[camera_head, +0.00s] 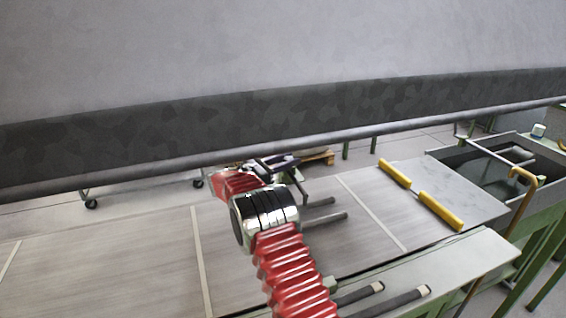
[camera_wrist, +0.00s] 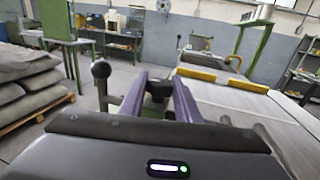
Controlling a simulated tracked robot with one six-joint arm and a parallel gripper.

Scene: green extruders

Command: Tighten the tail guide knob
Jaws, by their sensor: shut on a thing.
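My gripper (camera_wrist: 160,76) shows in the wrist view with its two purple fingers pointing away from me. It is shut on a black knob (camera_wrist: 158,88), which sits between the fingers and which I take to be the tail guide knob. The fingers hide its sides. In the head view my gripper (camera_head: 270,166) is small and partly covered by my own wrist, just below the edge of the large grey sheet. The knob cannot be made out there.
A lever with a black ball end (camera_wrist: 101,69) stands just left of my fingers. A belt table (camera_head: 110,265) with yellow rollers (camera_head: 440,210) runs beside my arm. Grey sacks (camera_wrist: 30,80) lie on a pallet at left. A large grey sheet (camera_head: 280,50) hangs overhead.

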